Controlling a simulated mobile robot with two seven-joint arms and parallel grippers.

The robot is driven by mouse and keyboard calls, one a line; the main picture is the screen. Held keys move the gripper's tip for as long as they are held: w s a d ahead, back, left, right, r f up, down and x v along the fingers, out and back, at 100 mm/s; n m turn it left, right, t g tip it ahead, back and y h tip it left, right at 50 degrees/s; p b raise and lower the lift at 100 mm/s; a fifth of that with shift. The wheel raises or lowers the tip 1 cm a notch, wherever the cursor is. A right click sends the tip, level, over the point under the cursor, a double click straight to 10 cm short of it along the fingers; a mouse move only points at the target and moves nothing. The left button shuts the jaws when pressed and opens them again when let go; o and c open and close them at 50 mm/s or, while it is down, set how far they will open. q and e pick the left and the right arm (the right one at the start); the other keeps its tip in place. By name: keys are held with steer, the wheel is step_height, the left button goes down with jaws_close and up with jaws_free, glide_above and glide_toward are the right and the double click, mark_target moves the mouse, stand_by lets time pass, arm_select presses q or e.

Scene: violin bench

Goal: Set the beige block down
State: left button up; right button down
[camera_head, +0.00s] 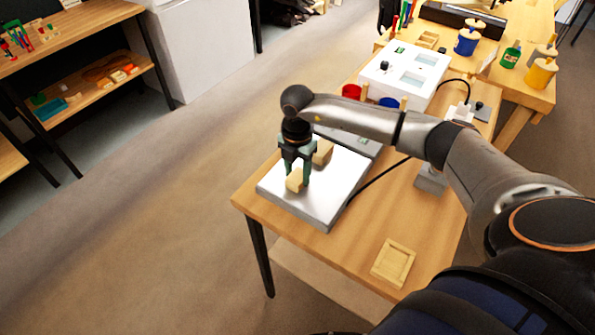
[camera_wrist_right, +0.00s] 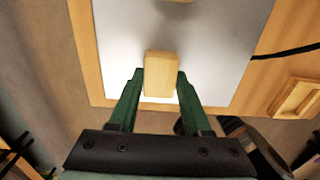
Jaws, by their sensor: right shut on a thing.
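The beige block (camera_head: 295,181) is between the fingers of my right gripper (camera_head: 298,172), over the front part of a pale flat-topped plate (camera_head: 323,205). In the right wrist view the block (camera_wrist_right: 160,72) stands between the two green fingers (camera_wrist_right: 160,82), which are shut on it. I cannot tell whether its underside touches the plate. A second beige block (camera_head: 322,153) sits on the plate behind my gripper, partly hidden by it. My left gripper is not in view.
A shallow wooden tray (camera_head: 393,263) lies on the table (camera_head: 370,225) at the front right. A black cable runs from the plate's right side. A white box (camera_head: 405,72), red and blue cups and jars stand farther back. The plate's front area is clear around the block.

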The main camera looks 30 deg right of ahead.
steer(key=shift+c, duration=1.7)
jaws_free()
steer(key=shift+f, duration=0.1)
